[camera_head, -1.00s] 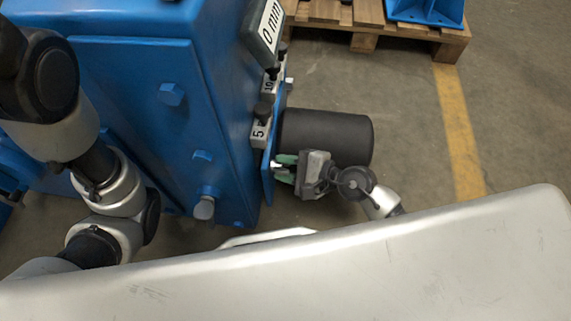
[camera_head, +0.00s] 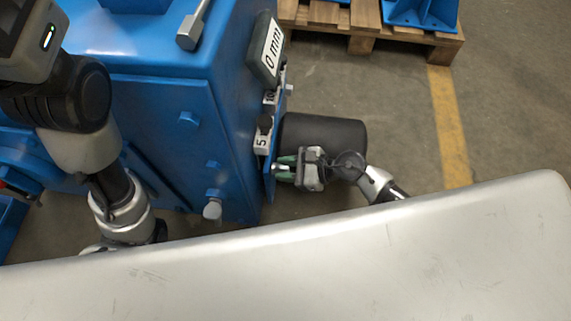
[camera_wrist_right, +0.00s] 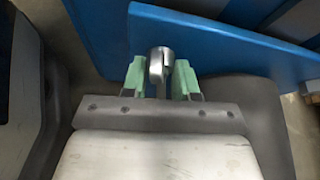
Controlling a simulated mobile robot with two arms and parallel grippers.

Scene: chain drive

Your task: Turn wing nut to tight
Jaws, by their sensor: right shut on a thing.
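The wing nut (camera_wrist_right: 158,66) is a small rounded metal piece in the right wrist view, standing between the green fingers of my right gripper (camera_wrist_right: 161,80). The gripper is shut on it, beside the edge of a blue plate (camera_wrist_right: 220,42). In the head view my right gripper (camera_head: 279,168) is at the lower end of the blue plate on the housing's right side. The wing nut is too small to make out there, and its turn angle cannot be read. My left arm reaches up at the left; its gripper fingers are outside the picture.
The blue housing (camera_head: 150,115) has bolts on its front face. A "0 mm" display (camera_head: 267,50) and a "5" label (camera_head: 262,141) sit on its right side. A dark cylinder (camera_head: 335,131) lies just beyond my right gripper. A wooden pallet (camera_head: 370,30) stands behind; the floor at right is clear.

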